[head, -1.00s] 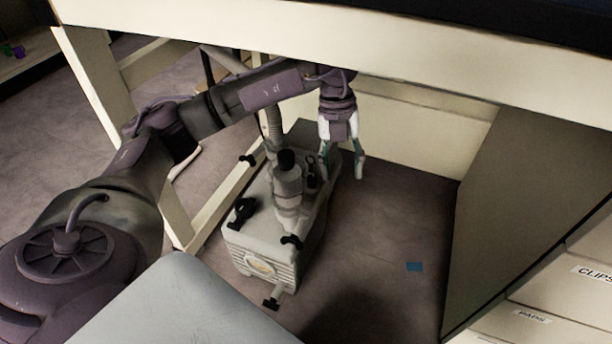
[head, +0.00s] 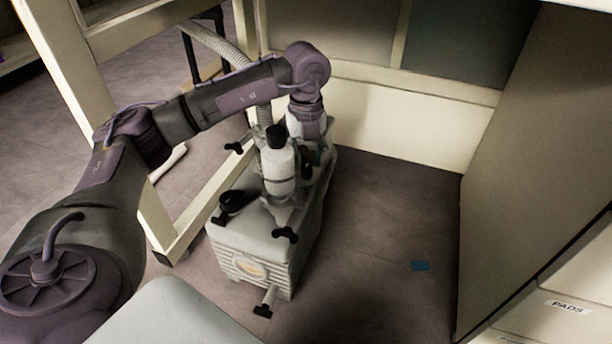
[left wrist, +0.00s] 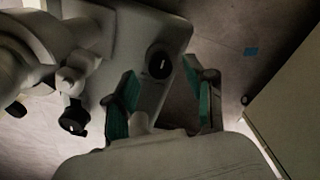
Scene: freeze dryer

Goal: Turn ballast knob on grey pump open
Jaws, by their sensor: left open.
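The grey pump (head: 262,243) stands on the floor under the bench. A round black knob with a white mark (left wrist: 159,63) shows on its top in the left wrist view. My left gripper (left wrist: 160,76) is open, with its green-padded fingers apart on either side of the line to this knob. The knob lies just beyond the fingertips, and I see no contact. In the head view the gripper's fingers are mostly hidden behind the white bottle (head: 280,168) on the pump. My right gripper is not in view.
Black-handled fittings stick out of the pump, including one at its front (head: 265,304). A ribbed hose (head: 217,43) runs behind. A bench leg (head: 150,205) stands left and a cabinet side panel (head: 520,150) right. The floor between pump and panel is clear, except a blue patch (head: 419,266).

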